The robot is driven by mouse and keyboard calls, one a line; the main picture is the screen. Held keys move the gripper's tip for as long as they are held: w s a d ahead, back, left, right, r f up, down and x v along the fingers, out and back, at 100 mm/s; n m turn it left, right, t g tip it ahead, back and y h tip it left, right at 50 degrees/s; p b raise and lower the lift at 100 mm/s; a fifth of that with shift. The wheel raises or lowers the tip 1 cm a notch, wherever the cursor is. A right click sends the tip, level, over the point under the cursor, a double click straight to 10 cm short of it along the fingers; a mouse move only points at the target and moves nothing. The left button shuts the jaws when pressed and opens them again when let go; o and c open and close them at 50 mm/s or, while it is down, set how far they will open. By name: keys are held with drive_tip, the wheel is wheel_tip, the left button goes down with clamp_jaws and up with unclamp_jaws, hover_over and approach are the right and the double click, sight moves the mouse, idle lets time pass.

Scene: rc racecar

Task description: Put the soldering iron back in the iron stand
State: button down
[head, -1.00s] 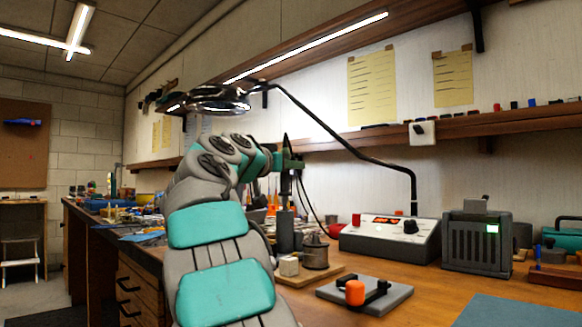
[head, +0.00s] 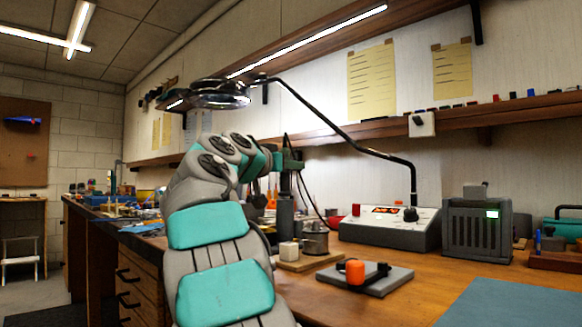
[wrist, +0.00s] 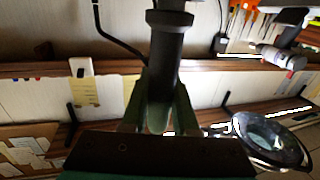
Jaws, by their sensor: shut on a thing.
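My gripper (head: 289,163) is above the bench, seen from behind my arm. In the wrist view the gripper (wrist: 160,112) is shut on the dark handle of the soldering iron (wrist: 165,65), which has a wider dark collar near the top edge. In the head view the thin dark iron (head: 286,187) hangs upright below the jaws. My arm covers part of this area.
The soldering station (head: 390,230) stands to the right. The magnifier lamp (head: 220,92) hangs close above my arm.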

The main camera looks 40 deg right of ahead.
drive_tip(key=shift+f, duration=0.25)
drive_tip(key=shift+c, duration=1)
unclamp_jaws()
drive_tip(key=shift+a, duration=0.15)
drive_tip(key=s+a+r+b, duration=0.1)
drive_tip(key=s+a+r, duration=0.1)
drive_tip(key=a, duration=0.4)
drive_tip(key=shift+s+a, duration=0.15)
drive_tip(key=shift+a, duration=0.05)
idle(0.4)
idle(0.8)
